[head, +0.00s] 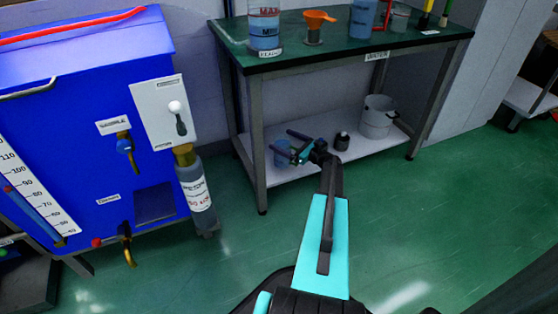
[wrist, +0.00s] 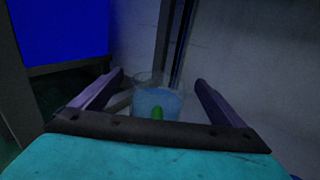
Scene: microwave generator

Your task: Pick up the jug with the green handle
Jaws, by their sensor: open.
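The jug (wrist: 172,101) is a clear vessel holding blue liquid, with a green handle (wrist: 157,113) that faces my wrist camera. In the head view the jug (head: 281,158) stands on the white lower shelf of the table, near its left end, partly covered by my gripper. My gripper (head: 280,140) reaches in under the tabletop with its two dark fingers spread. In the wrist view my gripper (wrist: 159,77) is open, with the jug in line between the fingers. No finger visibly touches it. I cannot tell how far the handle is from the palm.
A small dark object (head: 342,141) and a white bucket (head: 377,117) stand right of the jug on the shelf (head: 290,172). A table leg (head: 258,140) is close on the left. The green tabletop (head: 340,45) is overhead. A blue machine (head: 80,110) stands left.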

